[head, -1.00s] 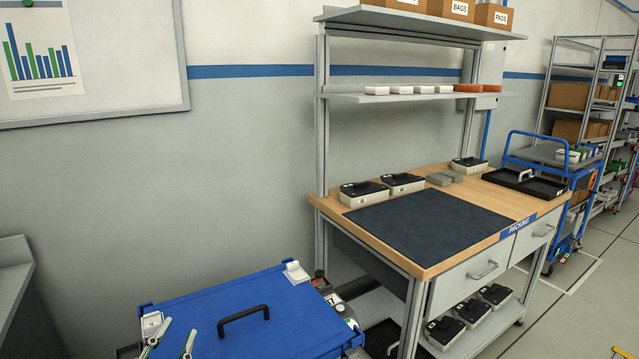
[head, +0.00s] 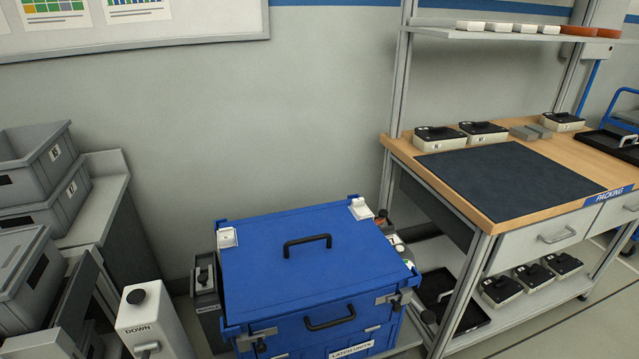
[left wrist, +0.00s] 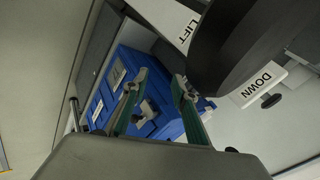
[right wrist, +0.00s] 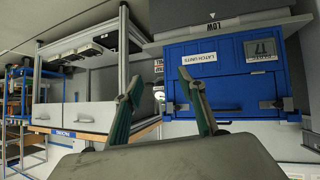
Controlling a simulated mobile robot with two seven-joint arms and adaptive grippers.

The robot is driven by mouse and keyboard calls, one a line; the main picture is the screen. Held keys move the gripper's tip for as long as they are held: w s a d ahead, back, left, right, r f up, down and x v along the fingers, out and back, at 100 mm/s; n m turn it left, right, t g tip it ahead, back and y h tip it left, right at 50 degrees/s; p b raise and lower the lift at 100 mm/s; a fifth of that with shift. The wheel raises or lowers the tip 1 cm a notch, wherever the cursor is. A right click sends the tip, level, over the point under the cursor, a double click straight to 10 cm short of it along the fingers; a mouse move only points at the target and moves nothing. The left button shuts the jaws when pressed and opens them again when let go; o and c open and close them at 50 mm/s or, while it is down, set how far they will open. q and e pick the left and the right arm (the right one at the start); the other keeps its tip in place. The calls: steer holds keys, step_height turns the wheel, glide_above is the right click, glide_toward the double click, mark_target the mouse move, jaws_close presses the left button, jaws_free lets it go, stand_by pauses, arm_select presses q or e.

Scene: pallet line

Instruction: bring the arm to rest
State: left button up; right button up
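Neither gripper shows in the head view. In the left wrist view my left gripper (left wrist: 160,82) has its two green-sided fingers apart with nothing between them. The blue chest (left wrist: 155,118) shows beyond its fingers. In the right wrist view my right gripper (right wrist: 160,78) also has its fingers apart and empty. The front of the blue chest (right wrist: 238,72), with latches and labels, is beyond it to the right. In the head view the chest (head: 270,265) stands with its lid down and a black handle on top. No contact between grippers and chest is visible.
A workbench (head: 470,210) with a dark mat stands to the right of the chest. Grey bins (head: 40,175) and a white post marked DOWN (head: 150,325) stand to the left.

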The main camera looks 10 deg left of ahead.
arm_select(q)
steer(key=d+f+n+t+h+p, duration=0.1)
steer(key=d+f+h, duration=0.2)
steer(key=d, duration=0.4)
steer(key=w+d+f+n+t+h+p, duration=0.1)
steer(key=d+f+n+t+h, duration=0.1)
steer(key=d+f, duration=0.4)
steer(key=shift+w+d+t+h, duration=0.15)
steer(key=shift+d+t+h, duration=0.15)
steer(key=shift+d+h, duration=0.45)
arm_select(e)
steer(key=shift+s+a+r, duration=0.2)
steer(key=shift+s+r, duration=0.1)
steer(key=shift+r, duration=0.2)
arm_select(q)
steer(key=shift+f, duration=0.1)
arm_select(e)
steer(key=shift+w+r, duration=0.15)
steer(key=shift+r, duration=0.15)
